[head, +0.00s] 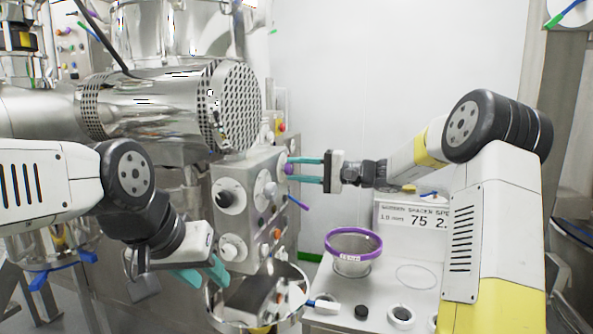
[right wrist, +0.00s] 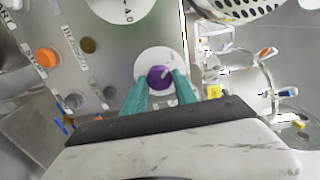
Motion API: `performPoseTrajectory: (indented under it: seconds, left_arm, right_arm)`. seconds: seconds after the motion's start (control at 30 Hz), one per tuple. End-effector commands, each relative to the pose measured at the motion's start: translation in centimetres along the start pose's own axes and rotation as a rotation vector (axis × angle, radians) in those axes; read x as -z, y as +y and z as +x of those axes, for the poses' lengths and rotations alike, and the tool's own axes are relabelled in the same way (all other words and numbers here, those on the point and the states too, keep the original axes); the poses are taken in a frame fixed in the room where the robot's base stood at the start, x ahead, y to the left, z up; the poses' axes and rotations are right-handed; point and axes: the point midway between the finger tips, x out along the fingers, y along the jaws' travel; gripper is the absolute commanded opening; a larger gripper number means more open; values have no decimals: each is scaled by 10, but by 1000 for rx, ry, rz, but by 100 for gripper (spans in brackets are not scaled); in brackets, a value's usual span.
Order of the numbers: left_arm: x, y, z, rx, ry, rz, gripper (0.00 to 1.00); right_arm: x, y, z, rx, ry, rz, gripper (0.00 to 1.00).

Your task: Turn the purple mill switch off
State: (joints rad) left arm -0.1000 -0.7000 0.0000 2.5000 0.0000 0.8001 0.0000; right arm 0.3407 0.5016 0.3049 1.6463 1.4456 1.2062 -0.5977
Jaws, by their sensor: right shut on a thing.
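The purple mill switch (right wrist: 159,77) is a round purple knob with a pale pointer mark on a light round plate (right wrist: 150,60), set in a metal control panel. It also shows in the head view (head: 289,169) on the right side of the panel. My right gripper (right wrist: 160,88) has its teal fingers on either side of the knob and is shut on it. My left gripper (head: 203,273) is low at the left, in front of the panel and apart from it; its teal fingers show with a gap between them.
The control panel (head: 225,174) carries other knobs, including an orange one (right wrist: 47,57). A perforated steel drum (head: 236,105) sits above it. A purple-rimmed sieve (head: 353,262) stands on the bench (head: 420,278) at the lower right, by a shaker readout. A pale wall is behind.

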Motion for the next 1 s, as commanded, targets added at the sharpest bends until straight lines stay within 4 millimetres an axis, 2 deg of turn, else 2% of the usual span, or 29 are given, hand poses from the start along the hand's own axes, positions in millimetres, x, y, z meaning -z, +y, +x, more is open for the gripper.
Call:
performPoseTrajectory:
  seconds: [0.3, 0.33, 0.43, 0.77, 0.87, 1.0]
  left_arm:
    - [0, 0, 0, 0, 0, 0, 36]
    - [0, 0, 0, 0, 0, 0, 36]
    - [0, 0, 0, 0, 0, 0, 36]
    - [0, 0, 0, 0, 0, 0, 36]
    - [0, 0, 0, 0, 0, 0, 36]
    - [0, 0, 0, 0, 0, 0, 36]
  right_arm:
    - [0, 1, 0, -3, 0, -2, 0]
    - [0, 1, 0, -3, 0, -2, 38]
    - [0, 1, 0, -2, 0, -1, 56]
    - [0, 0, -2, -1, 1, -1, 56]
    - [1, 1, -12, -2, 4, -1, 56]
    - [1, 0, -36, -2, 5, -1, 56]
